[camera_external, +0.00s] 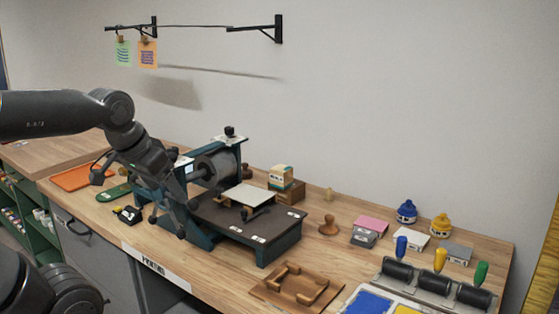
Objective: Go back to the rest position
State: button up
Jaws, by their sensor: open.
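My dark grey arm reaches in from the left edge and bends down over the workbench. My gripper (172,214) hangs at its end, in front of the left side of the printing press, and is open with nothing seen between its fingers. The press has a teal frame, a grey roller (217,168) and a flat dark bed (262,229). My arm hides part of the press's left side. I cannot tell whether the gripper touches the press.
The wooden bench (335,260) also bears an orange tray (78,177), a wooden frame (293,288), blue (406,212) and yellow (440,225) ink bottles, and several rollers (434,283) at right. A wall rack (195,27) holds two hanging prints. The air above the bench's right side is clear.

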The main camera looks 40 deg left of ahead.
jog(key=shift+s+f, duration=0.8)
jog(key=shift+s, duration=0.35)
